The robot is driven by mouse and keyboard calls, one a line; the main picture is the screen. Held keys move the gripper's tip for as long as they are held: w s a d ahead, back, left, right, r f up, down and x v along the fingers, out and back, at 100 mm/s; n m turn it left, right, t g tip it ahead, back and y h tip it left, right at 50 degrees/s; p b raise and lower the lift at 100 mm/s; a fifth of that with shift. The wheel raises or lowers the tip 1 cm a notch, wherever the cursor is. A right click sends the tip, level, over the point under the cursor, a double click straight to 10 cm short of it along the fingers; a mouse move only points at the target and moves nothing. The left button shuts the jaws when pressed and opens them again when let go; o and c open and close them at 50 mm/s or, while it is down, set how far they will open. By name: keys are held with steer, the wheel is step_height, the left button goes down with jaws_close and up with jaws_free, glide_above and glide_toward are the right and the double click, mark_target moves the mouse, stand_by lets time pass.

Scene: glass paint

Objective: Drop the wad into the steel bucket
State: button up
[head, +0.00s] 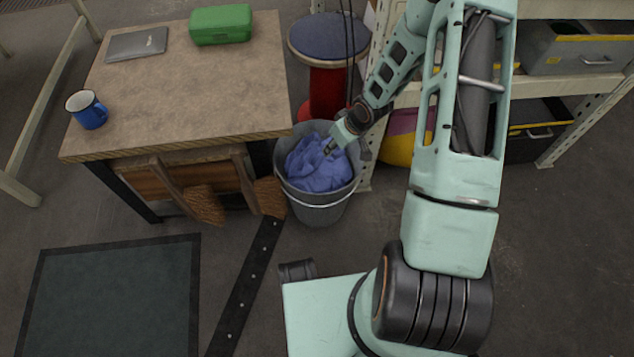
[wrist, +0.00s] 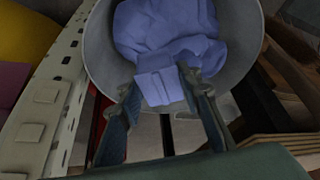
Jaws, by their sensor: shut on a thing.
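The wad (head: 312,172) is a crumpled blue cloth at the mouth of the grey steel bucket (head: 316,213), which stands on the floor beside the workbench. My gripper (head: 330,147) reaches over the bucket from the upper right. In the wrist view my gripper (wrist: 157,80) has a fold of the wad (wrist: 165,30) between its fingertips. The bucket's pale inner wall (wrist: 102,58) surrounds the wad there. The bucket's bottom is hidden, and I cannot tell whether the wad touches it.
The workbench (head: 190,85) holds a blue mug (head: 87,110), a green case (head: 221,25) and a closed laptop (head: 138,44). A red stool (head: 327,90) stands behind the bucket, shelving (head: 560,95) to the right.

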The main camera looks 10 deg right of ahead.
steer(key=o, duration=1.2)
steer(key=v, duration=1.2)
steer(key=shift+r, duration=0.15)
